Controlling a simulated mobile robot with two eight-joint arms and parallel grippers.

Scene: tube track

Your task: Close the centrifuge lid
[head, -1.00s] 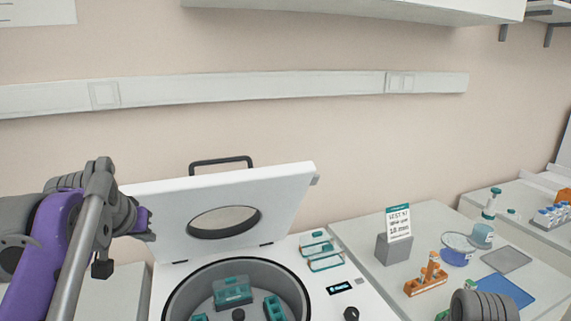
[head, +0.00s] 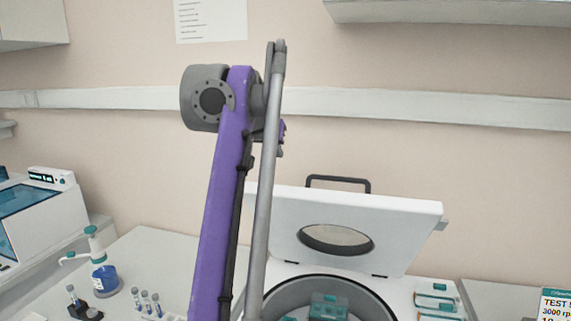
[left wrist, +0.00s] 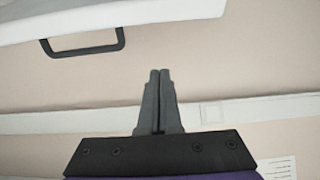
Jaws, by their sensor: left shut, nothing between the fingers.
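The white centrifuge lid (head: 400,232) stands raised, tilted up behind the bowl, with an oval window and a dark handle (head: 338,179) on its top edge. The centrifuge bowl (head: 283,286) below is open, with a teal rotor bucket (head: 329,306) inside. My left gripper (head: 281,140) is mostly hidden behind my own purple arm, left of and above the lid. In the left wrist view its fingers (left wrist: 160,72) are shut and empty. That view shows the lid (left wrist: 150,15) and its handle (left wrist: 88,42) at top left, apart from the fingers. My right gripper is out of view.
A white device (head: 45,215) stands far left. A pump bottle (head: 102,265) and several small tubes (head: 146,300) stand on the bench left of the centrifuge. A sign (head: 556,304) is at the right edge. The wall (head: 450,160) lies behind the lid.

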